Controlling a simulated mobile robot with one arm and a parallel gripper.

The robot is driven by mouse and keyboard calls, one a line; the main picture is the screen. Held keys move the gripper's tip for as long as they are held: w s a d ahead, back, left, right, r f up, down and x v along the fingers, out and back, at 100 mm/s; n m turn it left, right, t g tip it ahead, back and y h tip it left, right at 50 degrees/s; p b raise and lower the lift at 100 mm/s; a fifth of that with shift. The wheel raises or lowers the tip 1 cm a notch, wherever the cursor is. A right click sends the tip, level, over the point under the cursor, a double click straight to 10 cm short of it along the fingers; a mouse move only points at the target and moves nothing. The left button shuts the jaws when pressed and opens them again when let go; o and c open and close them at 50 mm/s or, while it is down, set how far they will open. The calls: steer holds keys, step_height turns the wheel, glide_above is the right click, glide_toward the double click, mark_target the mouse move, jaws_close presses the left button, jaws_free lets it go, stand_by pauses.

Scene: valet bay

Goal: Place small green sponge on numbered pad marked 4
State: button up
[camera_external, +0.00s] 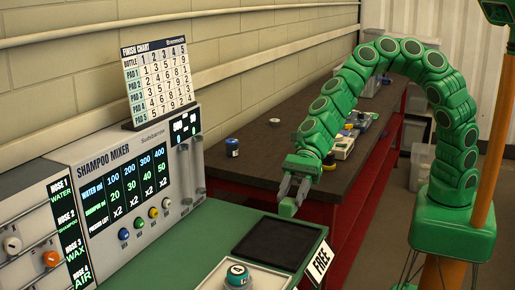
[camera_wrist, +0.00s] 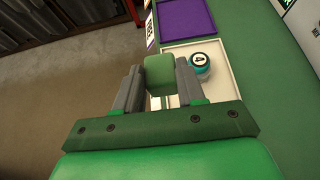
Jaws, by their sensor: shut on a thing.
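My gripper (camera_external: 294,191) is shut on a small green sponge (camera_external: 288,207) and holds it in the air above the front of the green counter. In the wrist view the sponge (camera_wrist: 159,74) sits between the two grey fingers of my gripper (camera_wrist: 160,84). A round teal and white piece (camera_wrist: 199,62) with a dark top marked 4 sits on a white square tray (camera_wrist: 222,88), just right of the sponge in that view. In the external view the round piece (camera_external: 237,276) is at the bottom, nearer the camera than my gripper, its number too small to read surely.
A dark square panel (camera_external: 277,243) with a FREE sign (camera_external: 320,262) lies on the counter. A purple square (camera_wrist: 186,18) shows beyond the tray. The shampoo mixer (camera_external: 115,190) stands at left, with a finish chart (camera_external: 157,80) on top. The brown bench (camera_external: 275,135) holds several small items.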

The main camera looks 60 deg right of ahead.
steer(key=shift+s+a, duration=0.2)
steer(key=shift+a, duration=0.05)
steer(key=shift+w+a+f, duration=0.15)
steer(key=shift+a+f, duration=0.05)
steer(key=w+a+f, duration=0.2)
steer(key=a+f, duration=0.1)
steer(key=w+a+f, duration=0.6)
steer(key=a, duration=0.1)
steer(key=shift+w+f, duration=0.1)
steer(key=shift+w, duration=0.15)
steer(key=shift+w+a+f, duration=0.1)
steer(key=shift+w+f, duration=0.05)
steer(key=shift+f, duration=1.6)
steer(key=o, duration=1)
steer(key=shift+f, duration=0.1)
